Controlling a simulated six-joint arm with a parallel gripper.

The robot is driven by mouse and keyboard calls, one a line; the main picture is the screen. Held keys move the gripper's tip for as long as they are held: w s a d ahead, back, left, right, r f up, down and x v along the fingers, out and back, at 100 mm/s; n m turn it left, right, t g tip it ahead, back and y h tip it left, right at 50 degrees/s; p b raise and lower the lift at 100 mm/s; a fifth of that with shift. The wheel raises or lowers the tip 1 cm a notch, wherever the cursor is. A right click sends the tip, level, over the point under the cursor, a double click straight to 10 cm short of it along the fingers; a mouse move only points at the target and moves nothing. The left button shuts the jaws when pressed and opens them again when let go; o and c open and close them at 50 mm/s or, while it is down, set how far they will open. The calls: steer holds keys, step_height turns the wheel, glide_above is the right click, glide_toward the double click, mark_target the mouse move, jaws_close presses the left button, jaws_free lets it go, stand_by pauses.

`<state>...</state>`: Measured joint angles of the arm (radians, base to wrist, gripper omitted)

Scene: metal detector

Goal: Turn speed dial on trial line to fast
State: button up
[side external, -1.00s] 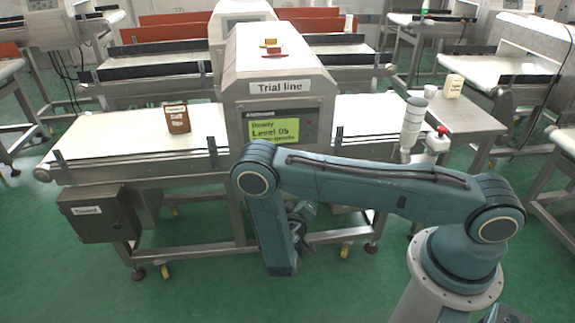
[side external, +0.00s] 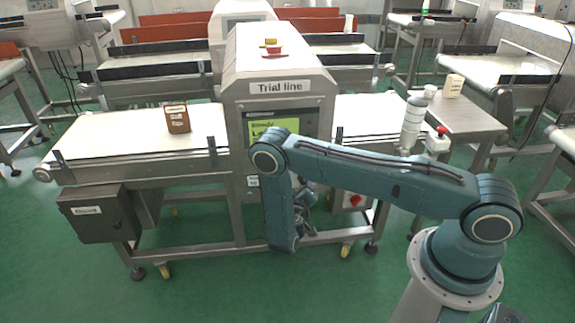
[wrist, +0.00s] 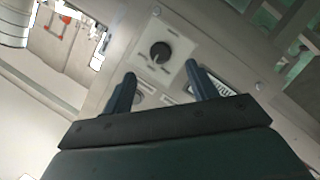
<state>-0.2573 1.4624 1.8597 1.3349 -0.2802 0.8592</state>
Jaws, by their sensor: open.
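The speed dial (wrist: 160,52), a round black knob on a pale plate with small marks around it, shows in the wrist view just beyond my fingertips. The marks are too small to read. My gripper (wrist: 160,69) is open, with one finger on each side below the dial, apart from it and with nothing between the fingers. In the side view the trial line machine (side external: 282,87) stands at the centre with its name plate on the hood. My arm covers part of its green screen (side external: 270,129) and the dial cannot be made out there.
A brown carton (side external: 177,117) stands on the left belt. A grey box (side external: 98,213) hangs under that belt. A red rotary switch (side external: 354,200) sits below the right belt. Open green floor lies in front.

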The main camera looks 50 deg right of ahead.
mark_target(303, 182)
steer(key=shift+x, duration=3.2)
steer(key=c, duration=1)
